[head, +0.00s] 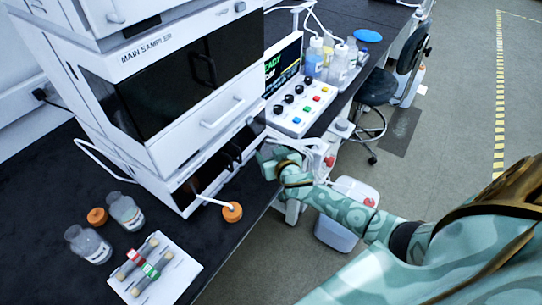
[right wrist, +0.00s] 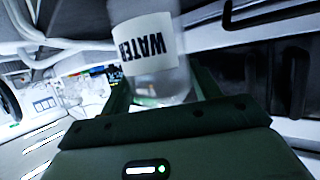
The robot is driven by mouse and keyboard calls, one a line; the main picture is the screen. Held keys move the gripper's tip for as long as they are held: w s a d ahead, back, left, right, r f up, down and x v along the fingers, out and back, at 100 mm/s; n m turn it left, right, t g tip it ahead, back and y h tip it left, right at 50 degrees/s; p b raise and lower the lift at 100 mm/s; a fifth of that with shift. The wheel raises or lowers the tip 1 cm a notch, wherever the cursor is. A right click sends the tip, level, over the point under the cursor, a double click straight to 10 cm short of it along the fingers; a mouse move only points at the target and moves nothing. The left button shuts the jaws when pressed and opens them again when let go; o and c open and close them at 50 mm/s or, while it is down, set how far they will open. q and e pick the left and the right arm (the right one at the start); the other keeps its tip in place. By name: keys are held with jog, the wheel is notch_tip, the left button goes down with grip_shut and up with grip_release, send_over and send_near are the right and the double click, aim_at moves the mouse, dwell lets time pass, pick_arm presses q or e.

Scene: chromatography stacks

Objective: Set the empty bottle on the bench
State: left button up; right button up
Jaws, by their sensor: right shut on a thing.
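My right gripper (head: 277,160) is at the bench's front edge, beside the lower right corner of the instrument stack. In the right wrist view it is shut on a clear bottle (right wrist: 150,50) with a white WATER label; one finger is on each side. The bottle's top and any contents are hard to make out. In the head view I cannot clearly see the held bottle behind the gripper. The black bench (head: 225,255) runs along the left and under the stack. My left gripper is not in view.
Two clear labelled bottles (head: 88,245) (head: 125,211) and an orange cap (head: 97,216) stand at left. A white rack (head: 182,270) is at the front. A control box (head: 305,105) stands behind.

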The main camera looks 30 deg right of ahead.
jog(key=shift+f, duration=0.1)
jog(key=o, duration=1.1)
jog(key=shift+s, duration=0.1)
